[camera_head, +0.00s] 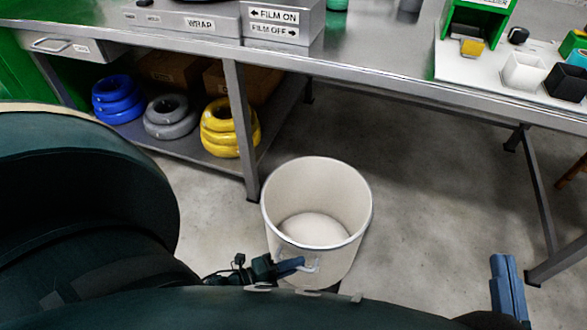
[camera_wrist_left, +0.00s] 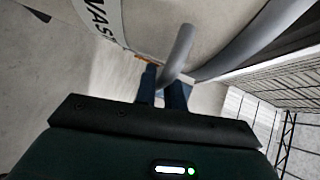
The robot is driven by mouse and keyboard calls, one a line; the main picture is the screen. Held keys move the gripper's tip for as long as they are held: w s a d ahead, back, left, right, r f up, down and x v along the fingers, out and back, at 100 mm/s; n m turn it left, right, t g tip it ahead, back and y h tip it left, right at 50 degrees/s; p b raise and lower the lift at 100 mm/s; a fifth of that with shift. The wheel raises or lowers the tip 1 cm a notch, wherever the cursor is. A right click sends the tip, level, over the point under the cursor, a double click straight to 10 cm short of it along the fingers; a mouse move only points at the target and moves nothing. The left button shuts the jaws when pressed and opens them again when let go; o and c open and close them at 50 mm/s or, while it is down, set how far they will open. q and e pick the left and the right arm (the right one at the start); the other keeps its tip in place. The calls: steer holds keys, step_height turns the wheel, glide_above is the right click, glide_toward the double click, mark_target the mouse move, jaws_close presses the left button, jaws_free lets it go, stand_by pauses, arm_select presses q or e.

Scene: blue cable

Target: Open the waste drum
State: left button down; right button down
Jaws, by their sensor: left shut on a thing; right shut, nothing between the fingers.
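The off-white waste drum (camera_head: 345,195) stands on the floor in front of the bench. In the head view I look down into its round mouth and see the inner wall and a pale round floor. Its side with part of a "WAST" label shows in the left wrist view (camera_wrist_left: 150,25). A grey bent handle (camera_head: 312,266) is on its near side, and it also shows in the left wrist view (camera_wrist_left: 178,50). My left gripper (camera_head: 291,265) is shut on this handle. My right gripper (camera_head: 505,275) is shut and empty, right of the drum.
The steel bench (camera_head: 380,60) runs along the back. Blue (camera_head: 117,98), grey (camera_head: 170,117) and yellow (camera_head: 230,127) coils lie on its lower shelf. A bench leg (camera_head: 240,130) stands just behind the drum.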

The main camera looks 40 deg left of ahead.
arm_select(q)
steer(key=c, duration=1.5)
jaws_free()
steer(key=shift+s+a, duration=0.15)
steer(key=shift+s, duration=0.1)
steer(key=p+v, duration=0.2)
steer(key=v, duration=1)
steer(key=shift+s+a+p, duration=0.15)
steer(key=shift+s+p, duration=0.1)
steer(key=shift+p, duration=0.15)
arm_select(e)
steer(key=shift+s+d+f+h, duration=0.1)
steer(key=shift+d+f+h, duration=0.1)
steer(key=shift+d+h, duration=0.1)
steer(key=shift+r, duration=0.15)
